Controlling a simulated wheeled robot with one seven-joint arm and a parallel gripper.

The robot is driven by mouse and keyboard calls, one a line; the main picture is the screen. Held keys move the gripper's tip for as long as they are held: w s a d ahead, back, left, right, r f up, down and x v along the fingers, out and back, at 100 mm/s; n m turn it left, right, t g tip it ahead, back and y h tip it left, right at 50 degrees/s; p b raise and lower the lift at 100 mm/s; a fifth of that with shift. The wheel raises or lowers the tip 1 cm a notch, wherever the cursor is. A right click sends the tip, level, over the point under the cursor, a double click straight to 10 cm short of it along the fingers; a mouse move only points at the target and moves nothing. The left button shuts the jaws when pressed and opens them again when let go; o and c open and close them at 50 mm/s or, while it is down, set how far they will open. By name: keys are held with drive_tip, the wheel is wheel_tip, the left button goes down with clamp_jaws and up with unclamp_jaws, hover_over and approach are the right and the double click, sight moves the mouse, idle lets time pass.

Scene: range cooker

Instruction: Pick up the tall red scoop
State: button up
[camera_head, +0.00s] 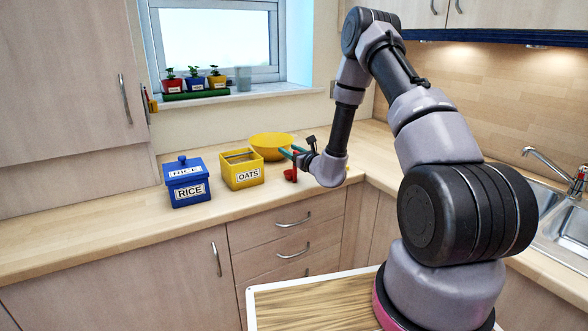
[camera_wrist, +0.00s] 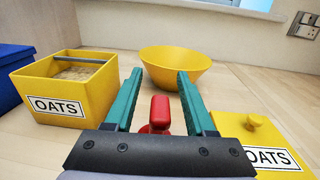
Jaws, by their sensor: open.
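The red scoop (camera_wrist: 160,112) stands upright on the counter, and its upper part shows between my gripper's teal fingers in the wrist view. Its lower part is partly hidden behind the gripper's dark front plate. In the head view the red scoop (camera_head: 291,175) shows just under the gripper, by the counter's front. My gripper (camera_wrist: 158,82) is open, with one finger on each side of the scoop as seen from the wrist. I cannot tell whether either finger touches it. In the head view my gripper (camera_head: 292,152) reaches in from the right.
A yellow bowl (camera_wrist: 175,68) stands beyond the fingertips. An open yellow OATS box (camera_wrist: 98,98) is to the left, with a blue RICE box (camera_head: 186,183) beyond it. The yellow OATS lid (camera_wrist: 275,150) lies to the right. Counter is clear toward the wall socket (camera_wrist: 303,25).

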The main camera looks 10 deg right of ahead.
clamp_jaws()
idle(1.4)
